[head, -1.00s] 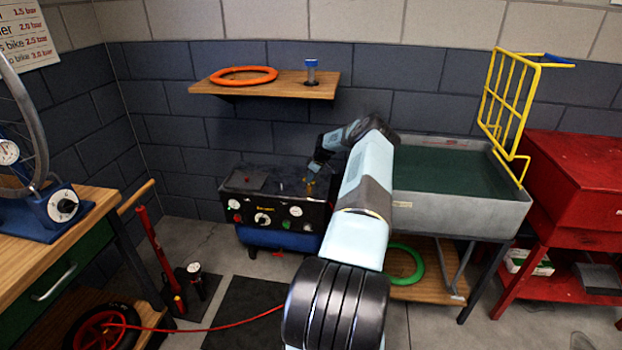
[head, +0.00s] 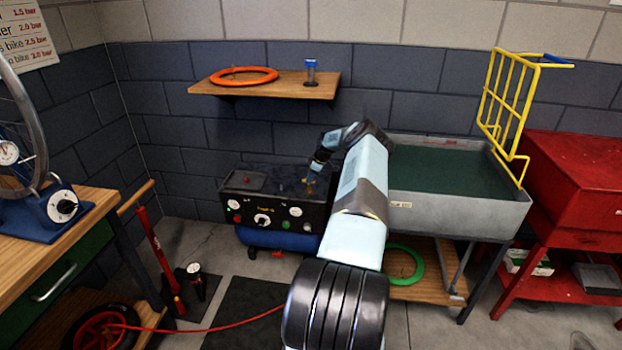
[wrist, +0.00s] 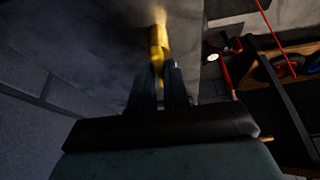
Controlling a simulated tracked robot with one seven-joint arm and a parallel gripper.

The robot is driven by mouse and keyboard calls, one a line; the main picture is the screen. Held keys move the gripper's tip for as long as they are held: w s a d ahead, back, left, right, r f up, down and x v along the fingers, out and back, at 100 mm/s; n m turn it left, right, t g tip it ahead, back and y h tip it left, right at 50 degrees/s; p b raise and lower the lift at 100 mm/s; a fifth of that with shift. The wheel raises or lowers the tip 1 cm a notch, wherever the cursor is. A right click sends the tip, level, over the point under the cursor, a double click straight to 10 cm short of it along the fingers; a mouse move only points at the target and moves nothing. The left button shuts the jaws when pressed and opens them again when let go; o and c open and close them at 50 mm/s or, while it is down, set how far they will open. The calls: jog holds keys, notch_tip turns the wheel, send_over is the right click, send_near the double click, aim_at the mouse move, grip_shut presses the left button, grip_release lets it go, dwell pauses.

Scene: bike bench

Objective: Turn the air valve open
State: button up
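The air valve has a yellow handle (head: 310,187) on top of the dark compressor unit (head: 275,213), which stands on the floor against the back wall. My gripper (head: 312,178) reaches down over the unit's right part, at the handle. In the wrist view the yellow handle (wrist: 158,45) runs up from between the two dark fingers of my gripper (wrist: 163,70). The fingers appear closed on it. The handle's lower end is hidden between the fingers. The valve body cannot be made out in the shade.
A wooden shelf (head: 265,85) with an orange ring (head: 244,76) hangs above the compressor. A grey basin (head: 455,213) stands close to its right. A workbench (head: 50,235) is at the left. A red hose (head: 225,325) crosses the floor.

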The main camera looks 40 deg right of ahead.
jog(key=o, duration=0.4)
jog(key=shift+r, duration=0.1)
jog(key=shift+r, duration=0.25)
notch_tip(320, 180, up, 2)
jog(key=shift+d+r, duration=0.1)
jog(key=shift+r, duration=0.1)
jog(key=s+a+r, duration=0.7)
jog(key=s+r, duration=0.2)
jog(key=s, duration=0.3)
jog(key=shift+a+r, duration=0.25)
jog(key=shift+r, duration=0.15)
jog(key=shift+w, duration=0.1)
